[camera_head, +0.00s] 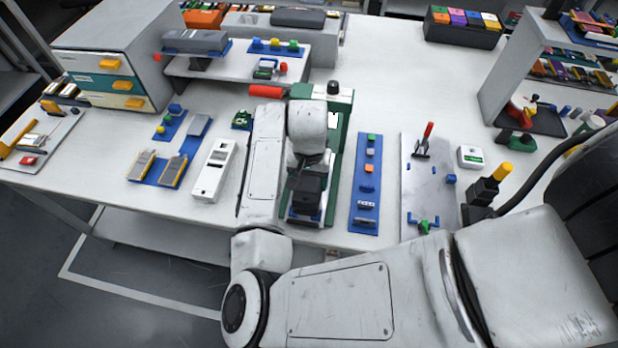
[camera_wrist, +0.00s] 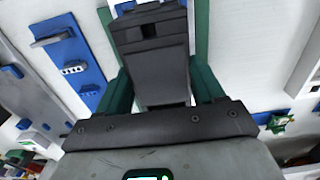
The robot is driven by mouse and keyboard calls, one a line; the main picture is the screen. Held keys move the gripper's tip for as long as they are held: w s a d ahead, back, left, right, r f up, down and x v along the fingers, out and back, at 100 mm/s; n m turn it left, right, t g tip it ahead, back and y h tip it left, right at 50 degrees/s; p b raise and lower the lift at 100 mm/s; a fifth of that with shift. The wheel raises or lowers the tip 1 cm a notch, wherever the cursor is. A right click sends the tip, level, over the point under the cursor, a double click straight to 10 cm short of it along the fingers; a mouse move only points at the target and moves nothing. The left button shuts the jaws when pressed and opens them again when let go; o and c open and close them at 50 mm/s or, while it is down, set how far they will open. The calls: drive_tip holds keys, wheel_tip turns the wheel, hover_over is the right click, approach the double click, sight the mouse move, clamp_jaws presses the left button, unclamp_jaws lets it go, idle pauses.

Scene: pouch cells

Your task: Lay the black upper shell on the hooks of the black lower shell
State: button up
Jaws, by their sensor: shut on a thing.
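My gripper (camera_wrist: 163,92) is shut on a black shell piece (camera_wrist: 150,45), which fills the space between its two green fingers in the wrist view. In the head view my gripper (camera_head: 308,190) is over the front part of the green fixture (camera_head: 341,125), near the table's front edge. The dark piece there is partly covered by my arm. The black lower shell and its hooks cannot be told apart from the held piece and my gripper. Whether the two shells touch cannot be told.
A white box (camera_head: 213,170) and blue trays (camera_head: 160,168) lie to the left. A blue strip with small parts (camera_head: 366,185) and a grey plate (camera_head: 428,165) lie close on the right. The table behind is partly clear.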

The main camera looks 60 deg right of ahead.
drive_tip(key=shift+f+b, duration=0.6)
drive_tip(key=shift+f, duration=0.4)
drive_tip(key=o, duration=1.1)
wheel_tip(320, 180, up, 11)
drive_tip(key=shift+f+b, duration=0.1)
drive_tip(key=shift+b, duration=0.4)
